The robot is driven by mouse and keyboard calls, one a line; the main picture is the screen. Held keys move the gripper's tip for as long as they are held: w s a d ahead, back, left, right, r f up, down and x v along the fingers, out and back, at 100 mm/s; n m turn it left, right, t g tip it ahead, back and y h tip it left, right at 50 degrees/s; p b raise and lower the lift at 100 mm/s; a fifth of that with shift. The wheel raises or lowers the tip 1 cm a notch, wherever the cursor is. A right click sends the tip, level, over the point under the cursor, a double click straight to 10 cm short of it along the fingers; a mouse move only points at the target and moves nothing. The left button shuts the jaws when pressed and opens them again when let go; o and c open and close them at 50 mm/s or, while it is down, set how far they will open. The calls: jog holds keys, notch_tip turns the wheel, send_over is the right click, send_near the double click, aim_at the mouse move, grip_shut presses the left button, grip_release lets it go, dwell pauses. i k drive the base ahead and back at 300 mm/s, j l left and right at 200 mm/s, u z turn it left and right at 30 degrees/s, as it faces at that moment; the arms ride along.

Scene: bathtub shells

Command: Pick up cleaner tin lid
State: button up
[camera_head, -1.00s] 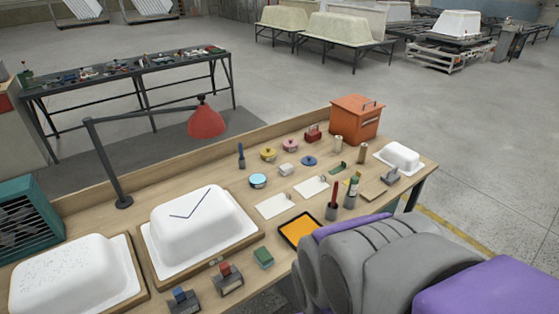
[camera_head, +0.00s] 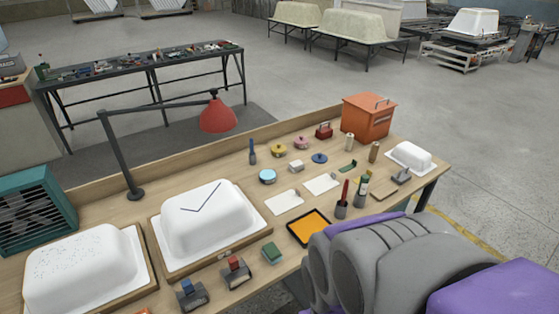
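Several small round tins stand near the back middle of the workbench. A yellow tin (camera_head: 278,151) and a pink tin (camera_head: 301,143) each have a small knob-like top. A light blue tin (camera_head: 268,176) with a pale top stands in front of them. A flat dark blue round piece (camera_head: 320,158) lies to its right and looks like a lid. No label is readable, so I cannot tell for sure which is the cleaner tin lid. My grey and purple arm fills the lower right corner. My gripper is not in view.
White tub shells (camera_head: 207,222) sit on boards along the bench's left and front. A red lamp (camera_head: 218,116) overhangs the back edge. An orange box (camera_head: 369,118) stands at the back right. An orange tray (camera_head: 309,228) and upright tools (camera_head: 342,203) stand nearer my arm.

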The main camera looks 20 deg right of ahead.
aim_at(320, 158)
jog(key=i+l, duration=0.15)
jog(key=l, duration=0.25)
jog(key=i+l, duration=0.2)
jog(key=l, duration=0.15)
jog(key=i+l+u, duration=0.1)
jog(key=l, duration=0.3)
jog(key=i+l, duration=0.4)
jog(key=l, duration=0.35)
jog(key=i+l, duration=0.15)
jog(key=l, duration=0.25)
jog(key=i+l+u, duration=0.1)
jog(key=l, duration=0.3)
jog(key=i+l, duration=0.2)
jog(key=l, duration=0.2)
